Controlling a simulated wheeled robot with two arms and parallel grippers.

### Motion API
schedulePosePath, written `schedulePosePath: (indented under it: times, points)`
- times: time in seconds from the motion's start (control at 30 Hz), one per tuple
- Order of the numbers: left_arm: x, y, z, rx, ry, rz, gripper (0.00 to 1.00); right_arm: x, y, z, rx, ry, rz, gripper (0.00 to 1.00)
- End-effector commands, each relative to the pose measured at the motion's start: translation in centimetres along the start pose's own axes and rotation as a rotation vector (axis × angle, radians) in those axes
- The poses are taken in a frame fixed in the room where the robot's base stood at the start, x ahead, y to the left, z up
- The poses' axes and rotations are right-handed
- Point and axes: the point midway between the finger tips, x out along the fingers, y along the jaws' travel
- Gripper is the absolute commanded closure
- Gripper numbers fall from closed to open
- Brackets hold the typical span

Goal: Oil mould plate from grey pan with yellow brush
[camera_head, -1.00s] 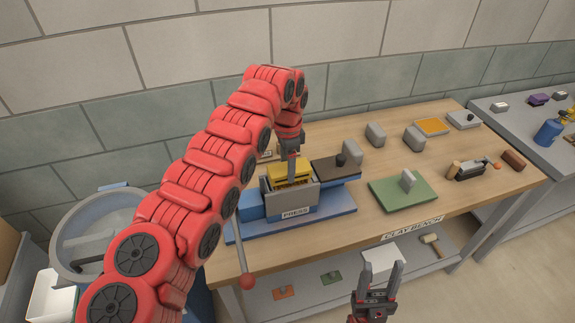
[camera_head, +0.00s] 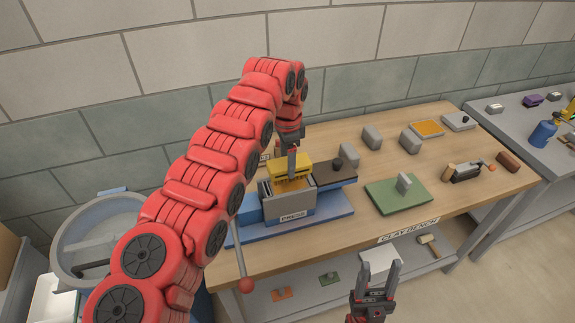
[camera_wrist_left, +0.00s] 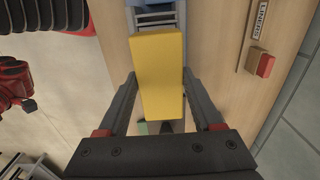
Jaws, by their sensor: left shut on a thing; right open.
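My left gripper (camera_head: 292,155) is shut on the yellow brush (camera_head: 291,171), which fills the space between its fingers in the left wrist view (camera_wrist_left: 160,75). The brush is over the open grey box of the press (camera_head: 289,207), its bristles pointing down at the box mouth. I cannot tell whether they touch anything inside. The mould plate cannot be clearly made out; the inside of the box is mostly hidden by the brush. A shallow grey pan (camera_head: 441,131) with an orange surface lies at the back right of the bench. My right gripper (camera_head: 378,267) is open and empty before the bench.
A dark slab with a knob (camera_head: 337,163) is right of the box. A green board (camera_head: 395,200) bears a grey block. Several grey blocks (camera_head: 372,138) and a grey plate with a dark knob (camera_head: 458,121) stand behind. A lever with a red ball (camera_head: 246,286) sticks out at the front.

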Motion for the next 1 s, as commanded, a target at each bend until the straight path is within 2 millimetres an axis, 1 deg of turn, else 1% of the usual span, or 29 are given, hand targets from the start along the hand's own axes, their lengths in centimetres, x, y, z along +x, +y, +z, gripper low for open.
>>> schedulePosePath:
  times: [0.03, 0.47, 0.57, 1.0]
  points:
    - [-0.8, 0.0, -0.1, 0.0, 0.001, -0.001, 0.87, 0.5, 0.0, -0.1, 0.0, 0.0, 0.0, 0.48]
    - [-4.5, 0.1, -0.1, 0.001, -0.001, 0.001, 0.87, 2.8, 0.1, -0.5, 0.0, 0.0, 0.0, 0.48]
    - [-4.7, 0.1, 0.0, 0.001, -0.001, 0.001, 0.87, 2.9, 0.1, -0.5, 0.0, 0.0, 0.0, 0.48]
    - [-4.6, 0.0, 0.0, -0.005, 0.0, 0.001, 0.87, 2.7, 0.1, -0.5, 0.0, 0.0, 0.0, 0.48]
